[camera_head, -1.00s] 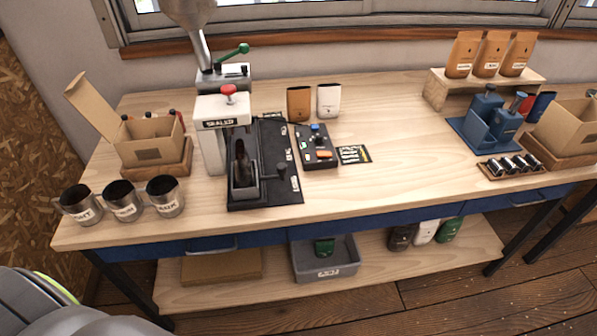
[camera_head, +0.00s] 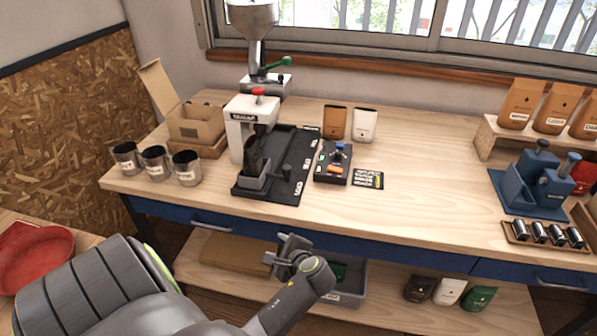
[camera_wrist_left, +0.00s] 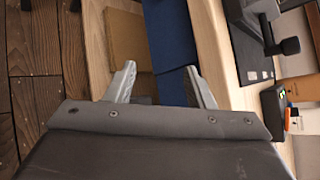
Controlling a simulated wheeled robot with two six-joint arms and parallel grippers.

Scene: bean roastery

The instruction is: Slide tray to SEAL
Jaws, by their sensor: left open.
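The small grey tray (camera_head: 253,183) sits at the near left end of a black slide base (camera_head: 293,185) on the bench, holding a dark upright bag (camera_head: 252,155). A dark knob (camera_head: 286,171) stands to its right. White labels line the base's right edge, too small to read surely. My left gripper (camera_head: 283,252) is open and empty, in front of and below the bench edge, apart from the tray. In the left wrist view its open fingers (camera_wrist_left: 160,82) face the blue drawer front. My right gripper is not seen.
Three metal cups (camera_head: 154,163) stand left of the tray. A small control box (camera_head: 332,165) and a label card (camera_head: 368,179) lie right of the base. The blue drawer front (camera_head: 340,235) and lower shelf are near my gripper. The bench middle is clear.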

